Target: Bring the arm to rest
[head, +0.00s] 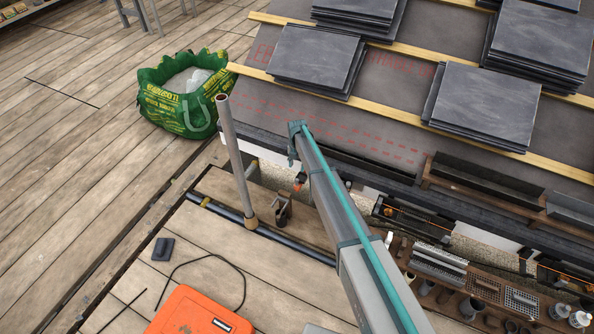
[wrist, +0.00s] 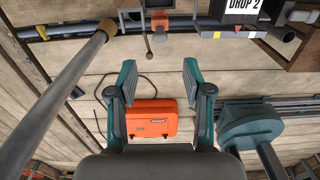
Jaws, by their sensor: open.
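My gripper (wrist: 160,78) shows in the wrist view with its two teal and grey fingers spread apart. Nothing is between the fingertips except a view of the planks below. My arm reaches from the bottom of the head view up and left to the strip beside the roof's lower edge. Its far end is near the upright grey pole (head: 236,160); I cannot tell the exact gap. The fingers are not clear in the head view.
The pole also runs up the left of the wrist view (wrist: 55,105). An orange case (head: 200,312) lies on the decking. A green bag (head: 180,95) stands at upper left. Slate stacks (head: 483,100) lie on the roof. A bracketed "DROP 2" sign (wrist: 243,6) is at upper right in the wrist view.

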